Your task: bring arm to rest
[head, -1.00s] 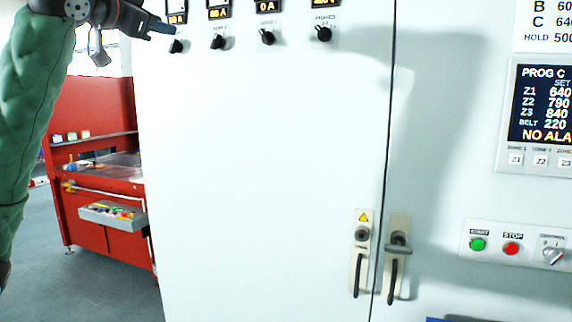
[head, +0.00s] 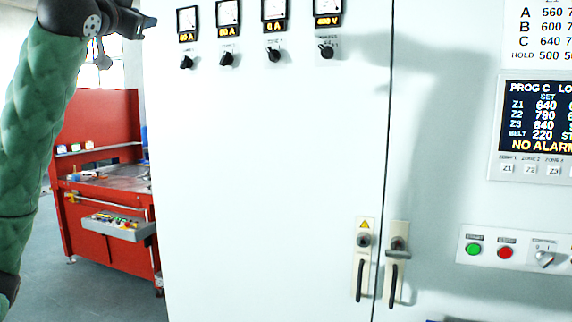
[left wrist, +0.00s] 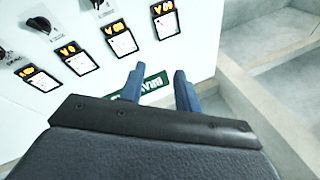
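My left arm, in a green padded sleeve, rises along the left edge of the head view. My left gripper (head: 148,22) is at the upper left, in front of the white cabinet (head: 270,160) and left of its row of meters. In the left wrist view its two blue fingers (left wrist: 158,88) stand apart with nothing between them. Beyond them are the cabinet face, a green label (left wrist: 152,84) and several meters. My right gripper is in neither view.
Selector knobs (head: 226,58) sit below the meters. Two door handles (head: 362,270) stick out at the cabinet's lower middle. A control display (head: 535,125) and green and red buttons are at the right. A red workbench (head: 105,235) stands at the left, with grey floor before it.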

